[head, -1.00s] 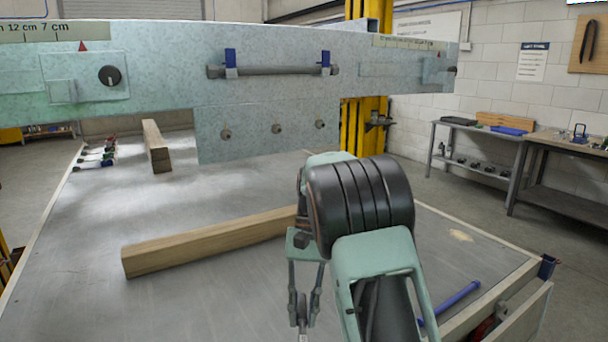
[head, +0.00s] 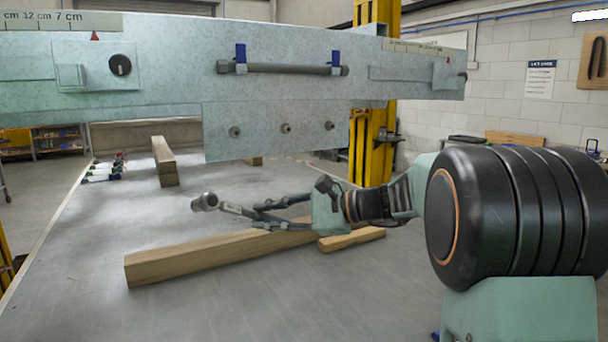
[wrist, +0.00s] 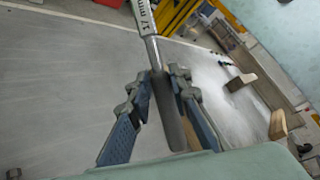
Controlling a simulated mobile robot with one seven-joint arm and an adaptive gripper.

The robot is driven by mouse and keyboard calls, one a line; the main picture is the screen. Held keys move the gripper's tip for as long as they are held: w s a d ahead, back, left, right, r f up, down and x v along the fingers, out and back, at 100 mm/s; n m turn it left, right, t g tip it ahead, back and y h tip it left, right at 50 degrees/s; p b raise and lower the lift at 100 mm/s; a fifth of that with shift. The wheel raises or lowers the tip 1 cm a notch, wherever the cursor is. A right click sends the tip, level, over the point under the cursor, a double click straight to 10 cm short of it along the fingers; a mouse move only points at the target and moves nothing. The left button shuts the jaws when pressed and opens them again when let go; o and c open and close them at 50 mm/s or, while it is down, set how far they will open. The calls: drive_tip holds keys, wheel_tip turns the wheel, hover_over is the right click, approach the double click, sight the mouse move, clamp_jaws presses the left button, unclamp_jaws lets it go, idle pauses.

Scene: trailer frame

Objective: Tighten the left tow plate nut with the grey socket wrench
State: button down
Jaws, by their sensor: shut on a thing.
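The tow plate (head: 262,148) hangs below the galvanised beam and carries three nuts in a row; its left nut (head: 234,132) is uncovered. My gripper (head: 262,211) is shut on the grey socket wrench (head: 205,201), below and in front of the plate. The wrench's head points left in the head view and is apart from the nut. In the wrist view, my gripper (wrist: 163,85) has its fingers around the dark handle, and the wrench's silver shaft (wrist: 152,47) shows a size marking ending in mm.
A long timber (head: 190,258) lies on the grey table beneath my gripper, with a shorter block (head: 352,239) beside it. Another timber (head: 165,162) lies further back. Several tools (head: 105,168) lie at the table's left. A grey bar (head: 285,69) sits in blue clips on the beam.

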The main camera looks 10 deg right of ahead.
drive_tip(key=w+d+r+m+t+h+b, duration=0.2)
drive_tip(key=w+d+r+m+t, duration=0.1)
drive_tip(key=d+r+t, duration=0.5)
wheel_tip(320, 180, up, 2)
drive_tip(key=shift+d+m+t+h+b, duration=0.15)
drive_tip(key=shift+m+t+h+b, duration=0.2)
drive_tip(key=shift+m+t, duration=0.35)
drive_tip(key=shift+w, duration=0.1)
